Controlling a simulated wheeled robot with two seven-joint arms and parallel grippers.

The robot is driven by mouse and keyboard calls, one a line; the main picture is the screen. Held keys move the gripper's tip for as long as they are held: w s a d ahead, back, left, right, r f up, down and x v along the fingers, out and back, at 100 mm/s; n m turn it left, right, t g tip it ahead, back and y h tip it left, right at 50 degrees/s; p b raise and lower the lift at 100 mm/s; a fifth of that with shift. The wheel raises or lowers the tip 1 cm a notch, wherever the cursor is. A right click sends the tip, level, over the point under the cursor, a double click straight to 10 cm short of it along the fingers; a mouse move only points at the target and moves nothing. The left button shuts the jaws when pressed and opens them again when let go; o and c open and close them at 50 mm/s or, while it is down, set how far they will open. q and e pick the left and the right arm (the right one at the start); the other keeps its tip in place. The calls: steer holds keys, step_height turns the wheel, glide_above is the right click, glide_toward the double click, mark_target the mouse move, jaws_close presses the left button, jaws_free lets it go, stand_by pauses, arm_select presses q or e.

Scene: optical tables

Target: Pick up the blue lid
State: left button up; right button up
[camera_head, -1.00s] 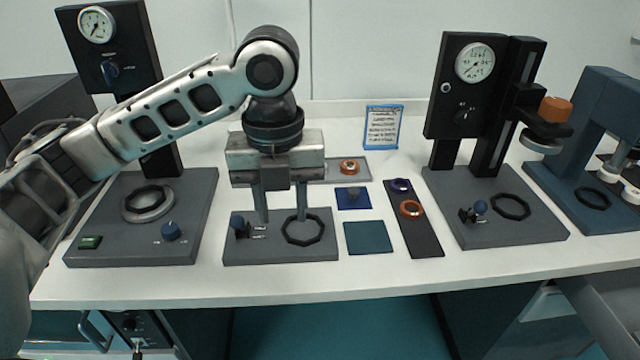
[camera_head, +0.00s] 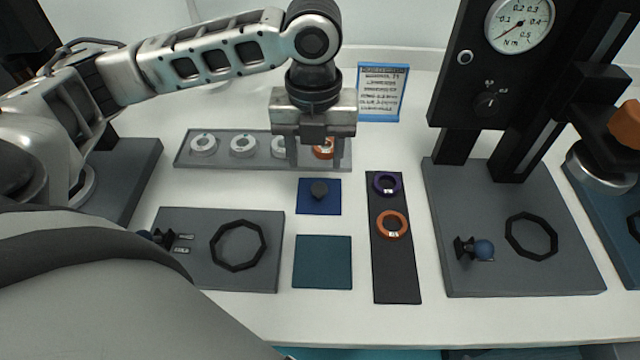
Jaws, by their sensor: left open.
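A blue-violet ring (camera_head: 386,184), the thing that best fits the blue lid, lies flat at the far end of a long dark strip (camera_head: 395,272). An orange ring (camera_head: 391,224) lies nearer on the same strip. The fingers partly hide rings on the tray behind. My right gripper is out of view.
A grey tray (camera_head: 187,162) at the back holds several white rings and an orange one. A teal mat (camera_head: 322,262) and a grey plate (camera_head: 200,277) with a black octagonal ring lie in front. A tall gauge stand (camera_head: 455,90) rises at the right. A framed sign (camera_head: 383,92) stands behind.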

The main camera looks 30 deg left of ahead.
mark_target(319, 188)
arm_select(q)
steer(key=f, duration=0.7)
steer(key=shift+w+d+f, duration=0.15)
steer(key=shift+w+f, duration=0.1)
steer(key=shift+w, duration=0.1)
steer(key=c, duration=1)
